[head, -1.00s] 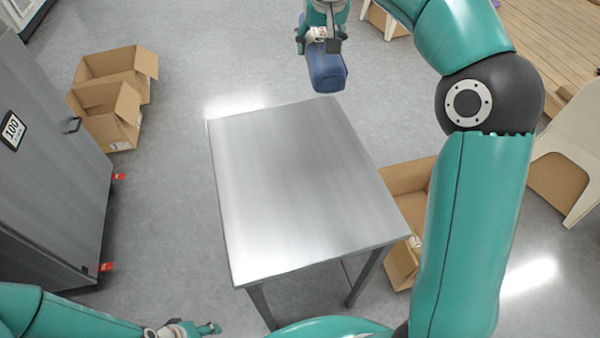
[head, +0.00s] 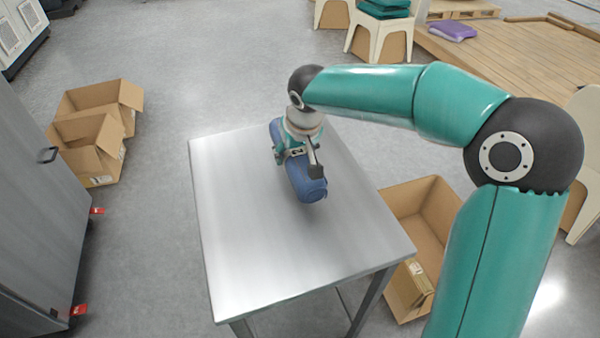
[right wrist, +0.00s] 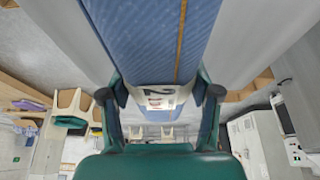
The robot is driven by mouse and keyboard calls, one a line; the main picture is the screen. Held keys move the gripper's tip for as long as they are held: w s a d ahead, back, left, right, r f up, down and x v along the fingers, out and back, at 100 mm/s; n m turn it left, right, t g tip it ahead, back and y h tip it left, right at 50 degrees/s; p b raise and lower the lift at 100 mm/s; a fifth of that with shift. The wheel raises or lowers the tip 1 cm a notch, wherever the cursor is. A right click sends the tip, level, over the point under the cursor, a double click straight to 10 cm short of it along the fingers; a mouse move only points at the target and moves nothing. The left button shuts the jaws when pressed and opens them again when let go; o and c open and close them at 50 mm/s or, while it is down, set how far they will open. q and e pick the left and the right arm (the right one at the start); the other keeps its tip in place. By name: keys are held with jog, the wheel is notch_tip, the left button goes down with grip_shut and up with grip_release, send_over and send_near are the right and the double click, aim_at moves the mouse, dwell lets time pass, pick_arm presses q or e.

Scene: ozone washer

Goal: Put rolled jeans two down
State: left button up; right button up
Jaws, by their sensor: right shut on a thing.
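The rolled jeans two (head: 308,184) is a blue roll over the far part of the metal table (head: 250,240). My right gripper (head: 297,152) is shut on it from above, around its middle. In the right wrist view the blue roll (right wrist: 150,45) lies between the fingers of my right gripper (right wrist: 160,92), with a white label (right wrist: 158,98) bearing a 2. I cannot tell whether the roll touches the table top. My left gripper is out of view.
The rest of the table top is bare. An open cardboard box (head: 433,215) stands on the floor right of the table, and other open boxes (head: 88,150) stand at left. A grey cabinet (head: 30,205) is at the left edge. Chairs (head: 378,32) stand at the back.

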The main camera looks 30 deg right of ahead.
aim_at(300, 157)
jog(key=shift+f+b, duration=0.3)
jog(key=shift+f, duration=2.8)
jog(key=shift+f, duration=0.1)
jog(key=o, duration=1.5)
jog(key=shift+c, duration=0.2)
jog(key=v, duration=1.2)
jog(key=shift+p, duration=0.4)
